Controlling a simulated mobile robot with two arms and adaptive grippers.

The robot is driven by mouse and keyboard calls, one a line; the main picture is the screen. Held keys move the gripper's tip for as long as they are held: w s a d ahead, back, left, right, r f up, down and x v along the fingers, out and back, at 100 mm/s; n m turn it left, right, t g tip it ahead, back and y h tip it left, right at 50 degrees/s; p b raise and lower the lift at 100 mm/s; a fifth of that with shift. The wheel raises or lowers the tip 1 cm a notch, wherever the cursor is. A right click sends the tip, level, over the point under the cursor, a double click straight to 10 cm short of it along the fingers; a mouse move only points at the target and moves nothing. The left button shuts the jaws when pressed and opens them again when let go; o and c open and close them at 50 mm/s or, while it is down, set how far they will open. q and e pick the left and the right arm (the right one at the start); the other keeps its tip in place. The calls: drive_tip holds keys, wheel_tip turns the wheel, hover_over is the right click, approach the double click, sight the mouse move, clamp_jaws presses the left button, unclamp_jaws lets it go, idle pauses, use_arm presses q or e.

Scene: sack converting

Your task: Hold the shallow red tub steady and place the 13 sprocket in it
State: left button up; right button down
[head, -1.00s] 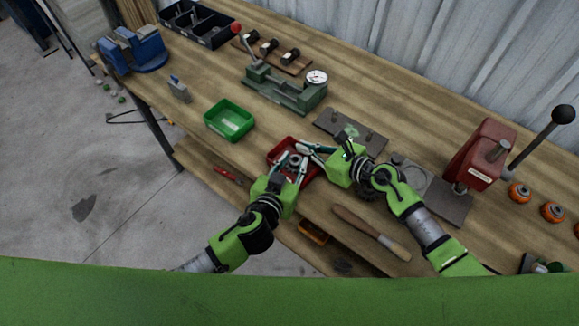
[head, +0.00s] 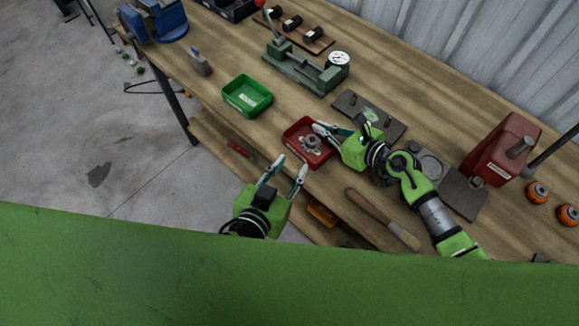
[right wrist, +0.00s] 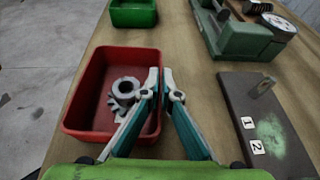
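The shallow red tub (head: 291,137) sits on the bench near its front edge; it also shows in the right wrist view (right wrist: 82,92). A grey toothed sprocket (head: 312,146) lies inside it, seen as a hub and teeth in the right wrist view (right wrist: 125,90). I cannot read a number on it. My right gripper (right wrist: 160,73) is closed about the tub's right wall, one finger inside and one outside. It also shows in the head view (head: 325,131). My left gripper (head: 288,166) is open and empty, in front of the tub and apart from it.
A green tub (head: 247,97) stands behind left of the red one. A dark plate (head: 368,114) with pegs, labelled 1 and 2, lies to the right. A wooden-handled tool (head: 382,218) lies near the front edge. A green dial-gauge fixture (head: 305,72) stands behind.

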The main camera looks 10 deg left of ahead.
drive_tip(key=c, duration=2.2)
unclamp_jaws()
drive_tip(key=v, duration=1.2)
drive_tip(key=shift+s, duration=0.1)
